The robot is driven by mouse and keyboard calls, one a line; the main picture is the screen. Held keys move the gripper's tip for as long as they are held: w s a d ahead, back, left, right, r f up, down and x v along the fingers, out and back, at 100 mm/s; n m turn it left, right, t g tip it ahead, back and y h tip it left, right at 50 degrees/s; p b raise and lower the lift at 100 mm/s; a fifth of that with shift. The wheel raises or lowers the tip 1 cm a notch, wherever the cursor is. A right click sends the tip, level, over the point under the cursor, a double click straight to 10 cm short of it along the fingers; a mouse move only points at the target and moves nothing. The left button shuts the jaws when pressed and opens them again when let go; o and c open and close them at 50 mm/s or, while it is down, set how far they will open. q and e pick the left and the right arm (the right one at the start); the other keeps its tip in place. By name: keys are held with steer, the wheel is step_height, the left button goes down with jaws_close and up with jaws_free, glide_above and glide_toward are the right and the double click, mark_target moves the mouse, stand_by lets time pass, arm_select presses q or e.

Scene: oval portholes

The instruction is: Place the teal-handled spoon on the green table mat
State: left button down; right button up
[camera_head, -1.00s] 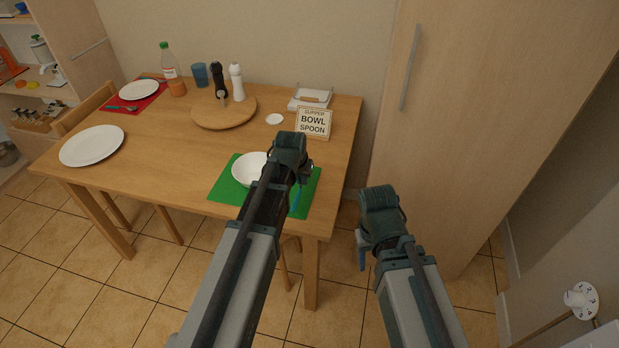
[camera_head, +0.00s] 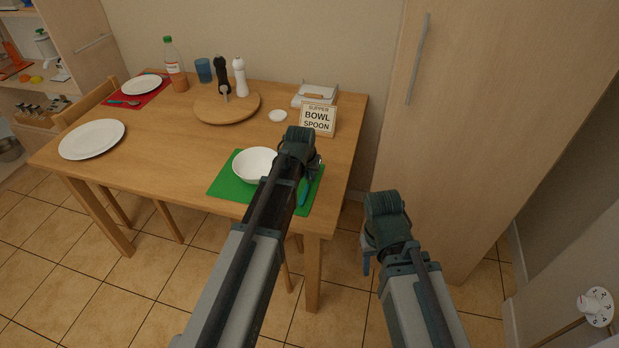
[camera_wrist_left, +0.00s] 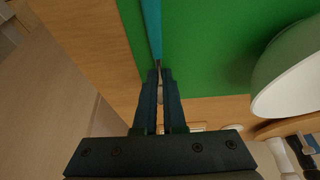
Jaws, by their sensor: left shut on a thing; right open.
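The green table mat (camera_head: 228,186) lies at the table's front right edge. A white bowl (camera_head: 256,163) stands on it; it also shows in the left wrist view (camera_wrist_left: 290,75). My left gripper (camera_wrist_left: 159,78) is shut on the teal-handled spoon (camera_wrist_left: 152,28), near the metal end of its handle. The teal handle (camera_head: 304,192) shows over the mat's right part, right of the bowl. I cannot tell whether the spoon touches the mat. My left arm hides the spoon's other end in the head view. My right gripper (camera_head: 367,262) is open and empty, right of the table and apart from it.
A sign (camera_head: 318,118) reading "SUPPER BOWL SPOON" stands behind the mat. A round wooden board (camera_head: 225,110), a white plate (camera_head: 92,139) and a red mat (camera_head: 155,97) with a plate are farther left. A tall cabinet (camera_head: 480,130) stands at right.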

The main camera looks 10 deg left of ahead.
mark_target(305, 191)
arm_select(q)
steer(key=shift+f, duration=0.15)
steer(key=c, duration=1)
jaws_free()
steer(key=p+v, duration=1.1)
steer(key=v, duration=0.1)
steer(key=s+d+m+g, duration=0.1)
steer(key=s+d, duration=0.2)
steer(key=s, duration=0.4)
steer(key=s+d+m+g+y, duration=0.1)
steer(key=s+d+g, duration=0.1)
steer(key=s+d, duration=0.2)
steer(key=s+d+f+m+g, duration=0.1)
steer(key=s+d, duration=0.3)
steer(key=s, duration=0.6)
steer(key=shift+g+y, duration=0.3)
steer(key=shift+g, duration=0.2)
steer(key=shift+d, duration=0.1)
